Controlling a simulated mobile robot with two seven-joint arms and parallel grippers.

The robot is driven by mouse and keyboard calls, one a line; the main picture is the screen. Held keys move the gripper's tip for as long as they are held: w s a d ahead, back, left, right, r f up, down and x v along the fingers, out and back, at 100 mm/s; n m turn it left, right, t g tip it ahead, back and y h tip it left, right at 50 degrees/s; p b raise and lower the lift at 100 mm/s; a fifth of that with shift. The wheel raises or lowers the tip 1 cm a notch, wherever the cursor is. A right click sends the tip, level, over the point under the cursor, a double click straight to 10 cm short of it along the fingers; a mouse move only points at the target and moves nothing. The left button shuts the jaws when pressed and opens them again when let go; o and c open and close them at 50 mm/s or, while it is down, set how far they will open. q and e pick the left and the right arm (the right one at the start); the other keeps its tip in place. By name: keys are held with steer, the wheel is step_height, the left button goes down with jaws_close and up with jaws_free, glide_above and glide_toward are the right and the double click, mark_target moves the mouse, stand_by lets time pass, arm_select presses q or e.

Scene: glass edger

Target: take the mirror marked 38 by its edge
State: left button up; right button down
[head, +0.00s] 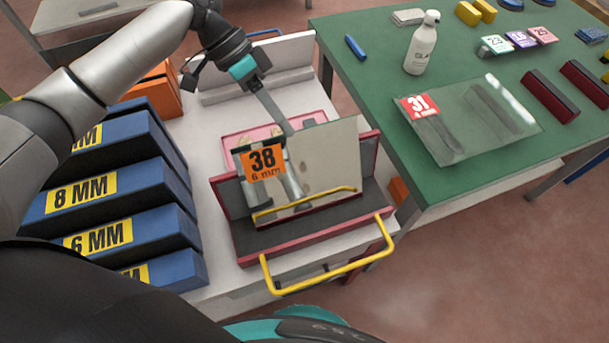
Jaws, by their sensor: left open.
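The mirror (333,160) stands tilted back in a low red-framed holder with a dark grey bed (345,217) on the white worktop. An orange tag (263,164) reading "38, 6 mm" is at its upper left. A yellow bar and grey shapes show in its face, apparently reflections. My left gripper (288,130) reaches down from the upper left to the mirror's top edge. It is open. Its fingertips are partly hidden, and I cannot tell whether they touch the glass. My right gripper is out of view.
Blue blocks (115,187) marked in MM stand left of the holder. A yellow handle (330,273) juts out in front. A green table (375,105) at right holds a glass sheet marked 31 (470,120), a white bottle (422,43) and dark red blocks (550,97).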

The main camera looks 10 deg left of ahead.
mark_target(294, 137)
arm_select(q)
steer(key=x, duration=0.2)
steer(key=b+x, duration=0.1)
steer(key=x, duration=0.2)
steer(key=shift+s, duration=0.2)
jaws_close()
steer(key=shift+r, duration=0.15)
stand_by(1.0)
